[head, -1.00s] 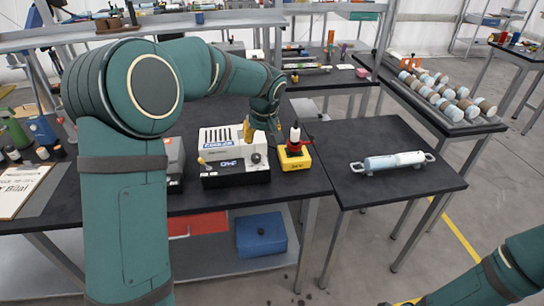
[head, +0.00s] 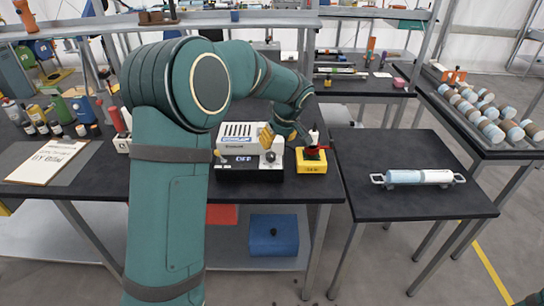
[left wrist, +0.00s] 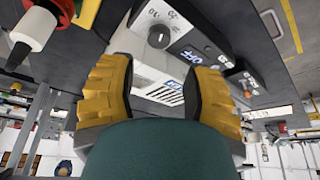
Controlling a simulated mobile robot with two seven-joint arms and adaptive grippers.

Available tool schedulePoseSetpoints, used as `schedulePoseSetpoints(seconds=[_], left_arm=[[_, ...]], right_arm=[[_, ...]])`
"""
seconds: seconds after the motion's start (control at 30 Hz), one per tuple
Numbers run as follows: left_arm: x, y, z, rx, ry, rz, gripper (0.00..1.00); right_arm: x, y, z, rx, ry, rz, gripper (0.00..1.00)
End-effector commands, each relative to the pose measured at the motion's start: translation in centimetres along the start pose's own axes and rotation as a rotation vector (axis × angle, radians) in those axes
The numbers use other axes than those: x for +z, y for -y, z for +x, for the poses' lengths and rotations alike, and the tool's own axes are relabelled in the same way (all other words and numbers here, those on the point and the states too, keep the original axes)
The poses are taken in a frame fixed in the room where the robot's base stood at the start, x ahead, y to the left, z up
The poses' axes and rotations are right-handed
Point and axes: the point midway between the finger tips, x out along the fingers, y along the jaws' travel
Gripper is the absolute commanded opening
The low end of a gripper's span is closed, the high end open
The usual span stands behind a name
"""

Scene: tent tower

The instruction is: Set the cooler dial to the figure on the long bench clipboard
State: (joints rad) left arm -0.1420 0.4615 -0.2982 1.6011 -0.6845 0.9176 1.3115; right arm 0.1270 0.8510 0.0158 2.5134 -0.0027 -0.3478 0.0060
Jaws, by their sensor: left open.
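The cooler (head: 248,148) is a white box with vents, a label and a dark front panel on the dark bench. Its round grey dial (left wrist: 158,37) shows in the left wrist view on a white face with small marks. The nearby display (left wrist: 190,54) seems to read OFF. My left gripper (head: 272,136) has yellow fingers and is at the right end of the cooler. In the left wrist view its fingers (left wrist: 160,92) are apart with nothing held; the dial lies beyond them. The clipboard (head: 48,161) lies at the bench's left; its writing is too small to read surely.
A yellow-based device (head: 312,161) with a red and white top stands just right of the cooler. Bottles (head: 60,106) stand at the left. A side table (head: 400,212) holds a white and blue cylinder (head: 418,176). A blue box (head: 274,235) sits on the lower shelf.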

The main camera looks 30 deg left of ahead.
Motion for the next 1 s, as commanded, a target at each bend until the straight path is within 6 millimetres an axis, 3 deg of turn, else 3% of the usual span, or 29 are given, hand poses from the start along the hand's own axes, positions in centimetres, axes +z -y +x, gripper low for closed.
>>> schedulePoseSetpoints(seconds=[0.2,0.4,0.6,0.93,1.0], left_arm=[[0.1,0.0,4.6,-0.002,0.002,0.000,0.49],[0.1,0.0,7.5,0.000,0.001,0.000,0.49],[0.0,0.0,8.9,0.002,0.000,0.000,0.49],[0.0,0.0,9.0,0.002,0.001,0.001,0.49],[0.0,0.0,9.0,0.002,0.001,0.001,0.24]], right_arm=[[-0.1,-0.3,0.7,0.000,-0.003,0.000,0.45],[-0.1,-0.4,1.1,0.000,-0.006,0.000,0.45],[-0.2,-0.5,1.2,0.001,-0.007,-0.001,0.45],[-0.2,-0.5,1.2,0.001,-0.007,0.000,0.45],[-0.2,-0.5,1.2,0.001,-0.007,0.000,0.45]])
